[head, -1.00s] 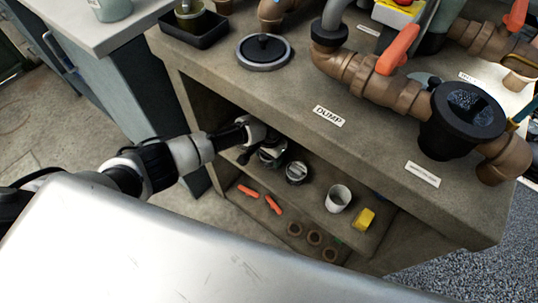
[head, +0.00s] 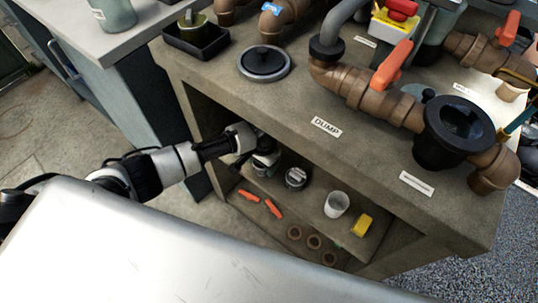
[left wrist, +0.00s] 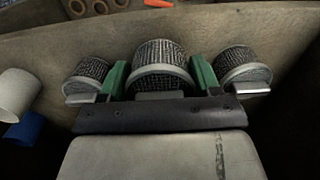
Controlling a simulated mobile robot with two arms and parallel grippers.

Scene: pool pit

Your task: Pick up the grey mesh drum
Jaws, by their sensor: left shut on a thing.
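Several grey mesh drums with pale metal rims show in the left wrist view. The middle drum (left wrist: 160,58) sits between the green fingers of my left gripper (left wrist: 160,80), which is shut on it. One drum (left wrist: 88,76) is to its left and another (left wrist: 242,68) to its right, both outside the fingers. In the head view my left gripper (head: 262,150) reaches into the bench's open shelf. A neighbouring drum (head: 296,178) stands on the shelf to its right. The gripper partly hides the held drum there, and I cannot tell its clearance from the shelf. My right gripper is not in view.
A white cup (head: 336,204) and a yellow block (head: 361,225) are on the shelf to the right. Orange handles (head: 273,208) and brown rings (head: 314,242) lie lower down. The bench top (head: 290,108), carrying pipes and a black funnel (head: 440,150), overhangs the shelf.

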